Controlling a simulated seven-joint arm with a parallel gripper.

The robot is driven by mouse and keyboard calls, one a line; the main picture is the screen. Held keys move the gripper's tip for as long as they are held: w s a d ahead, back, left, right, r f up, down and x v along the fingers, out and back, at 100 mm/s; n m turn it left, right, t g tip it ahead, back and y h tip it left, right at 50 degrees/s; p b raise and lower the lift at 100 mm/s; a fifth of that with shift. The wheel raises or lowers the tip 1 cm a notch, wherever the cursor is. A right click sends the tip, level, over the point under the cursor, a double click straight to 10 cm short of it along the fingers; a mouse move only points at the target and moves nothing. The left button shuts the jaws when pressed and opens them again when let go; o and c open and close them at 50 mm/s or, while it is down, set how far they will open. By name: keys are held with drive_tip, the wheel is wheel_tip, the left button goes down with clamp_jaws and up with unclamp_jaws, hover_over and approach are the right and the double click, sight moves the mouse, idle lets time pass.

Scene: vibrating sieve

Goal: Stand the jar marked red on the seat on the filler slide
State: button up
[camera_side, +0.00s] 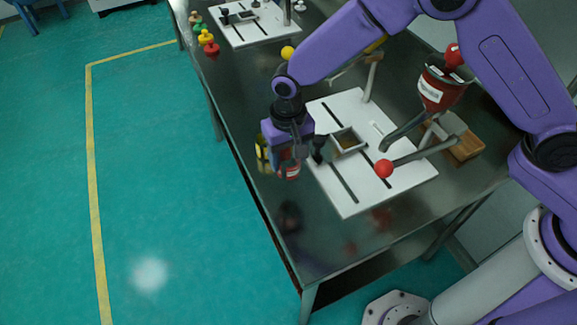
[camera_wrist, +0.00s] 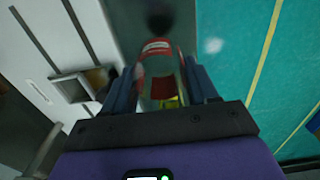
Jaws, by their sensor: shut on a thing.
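My gripper (camera_side: 287,152) is shut on a clear jar with a red label (camera_side: 291,169). It holds the jar off the left edge of the white slotted board (camera_side: 345,197). In the wrist view the red-marked jar (camera_wrist: 160,72) sits between the two fingers, with some yellow showing at its near end. A square metal frame (camera_side: 348,129), which looks like the seat, is on the board right of my gripper. It also shows at left in the wrist view (camera_wrist: 70,88). I cannot tell the jar's exact height above the table.
A red hopper (camera_side: 432,91) with a dark spout and a lever with a red ball (camera_side: 384,168) stand right of the frame. A dark upright knob (camera_side: 318,148) is close beside my gripper. Another white board (camera_side: 250,31) and coloured pieces (camera_side: 208,38) are at the back. The table front is clear.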

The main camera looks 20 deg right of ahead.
drive_tip(key=w+d+r, duration=0.3)
drive_tip(key=d, duration=0.3)
hover_over(347, 140)
wheel_tip(347, 140, down, 8)
drive_tip(key=shift+d+f, duration=0.1)
drive_tip(key=shift+f, duration=0.15)
drive_tip(key=shift+f, duration=0.15)
drive_tip(key=o, duration=1.1)
drive_tip(key=shift+c, duration=0.2)
wheel_tip(347, 140, up, 12)
drive_tip(key=shift+r, duration=0.2)
drive_tip(key=shift+r, duration=0.1)
